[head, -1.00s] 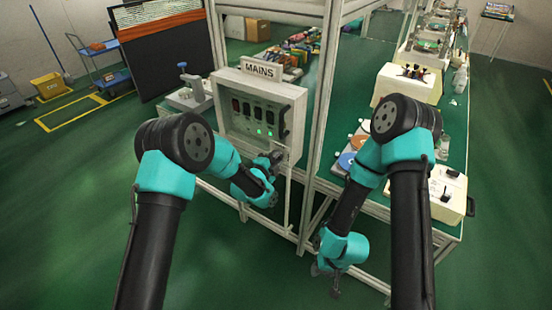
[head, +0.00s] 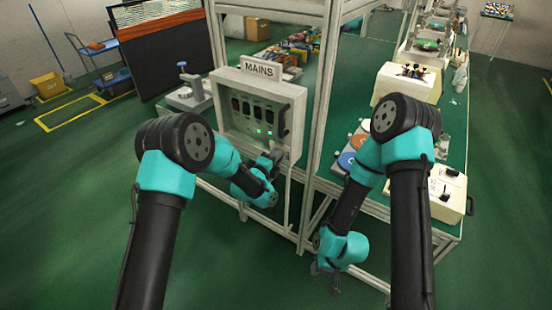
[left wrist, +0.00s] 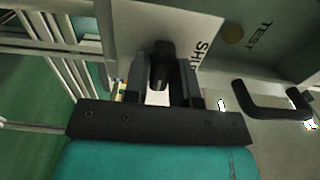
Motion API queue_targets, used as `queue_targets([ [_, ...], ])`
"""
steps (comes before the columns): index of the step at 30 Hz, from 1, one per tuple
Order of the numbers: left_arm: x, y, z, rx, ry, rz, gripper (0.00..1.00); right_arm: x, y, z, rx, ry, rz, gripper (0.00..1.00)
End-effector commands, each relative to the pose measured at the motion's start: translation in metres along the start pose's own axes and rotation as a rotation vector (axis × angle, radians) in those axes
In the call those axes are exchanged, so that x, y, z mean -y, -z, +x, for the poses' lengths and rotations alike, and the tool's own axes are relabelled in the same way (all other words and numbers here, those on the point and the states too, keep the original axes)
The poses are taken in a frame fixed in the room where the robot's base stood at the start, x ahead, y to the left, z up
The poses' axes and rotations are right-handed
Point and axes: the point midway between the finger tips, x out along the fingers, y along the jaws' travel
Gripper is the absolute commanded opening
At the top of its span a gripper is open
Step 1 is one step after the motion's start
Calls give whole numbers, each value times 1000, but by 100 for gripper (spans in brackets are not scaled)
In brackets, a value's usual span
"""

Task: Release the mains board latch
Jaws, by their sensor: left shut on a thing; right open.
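The mains board (head: 256,108) is a pale box on the bench frame under a MAINS sign (head: 259,69), with a row of dark switches and lit green lamps. My left gripper (head: 273,158) is at the board's lower right corner. In the left wrist view its two fingers (left wrist: 163,82) stand on either side of a dark rounded latch (left wrist: 161,62) and are shut on it. Lettering beside the latch is partly cut off. My right gripper (head: 327,281) is open, low in front of the bench frame and away from the board.
A black bar handle (left wrist: 270,100) sits on the board beside the latch; it also shows in the head view (head: 285,121). A metal frame post (head: 318,130) stands just right of the board. A clamp device (head: 188,90) is at its left.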

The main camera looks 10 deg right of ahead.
Motion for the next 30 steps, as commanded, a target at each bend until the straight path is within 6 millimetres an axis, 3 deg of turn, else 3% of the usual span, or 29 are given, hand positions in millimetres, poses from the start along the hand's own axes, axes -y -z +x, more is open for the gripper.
queue_targets([
  [1, 0, 0, 0, -1, 1, 0, 1, 0, 0, 0, 0, 0, 0, 43],
  [2, 0, 0, 0, -1, 1, 0, 26, 0, 0, 0, 0, 0, 0, 43],
  [8, 0, 0, 0, 0, 0, 0, 45, 0, 0, 0, 0, 0, 0, 43],
  [20, 0, 0, -6, 0, -1, -1, 45, 0, 0, 0, 0, 0, 0, 43],
  [30, 0, -1, -57, 1, -2, -2, 45, 0, 0, 0, 0, 0, 0, 43],
])
